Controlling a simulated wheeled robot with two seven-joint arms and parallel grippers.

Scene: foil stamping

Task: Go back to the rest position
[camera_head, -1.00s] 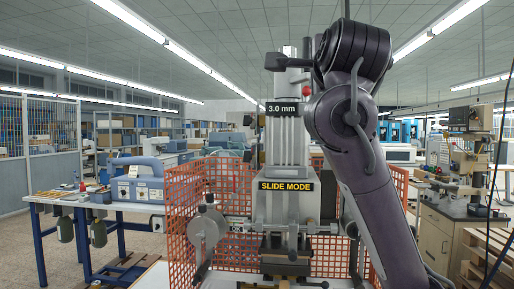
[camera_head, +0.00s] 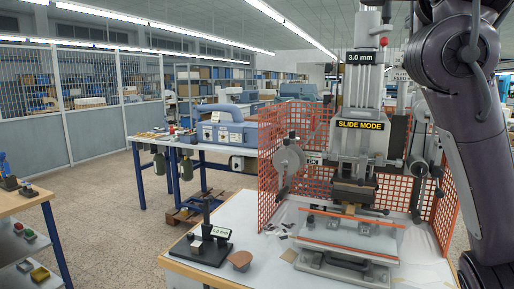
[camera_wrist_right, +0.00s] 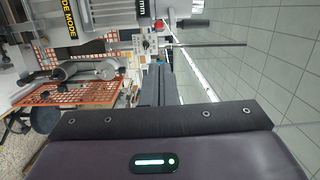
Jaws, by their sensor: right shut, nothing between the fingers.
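My right arm rises along the right side of the head view, in front of the stamping press (camera_head: 360,120); its gripper is outside that view. In the right wrist view my right gripper (camera_wrist_right: 160,72) is shut and empty, with its dark fingers close together. The press stands beyond it, and its "SLIDE MODE" label (camera_wrist_right: 70,18) shows sideways at the upper left. The gripper looks apart from the press. My left gripper is not in view.
Orange mesh guards (camera_head: 290,150) surround the press on its white-topped table (camera_head: 235,225). A small gauge stand (camera_head: 205,240) and a brown piece (camera_head: 240,260) are on that table. A blue-legged bench (camera_head: 190,142) stands behind. Open floor (camera_head: 110,220) lies at the left.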

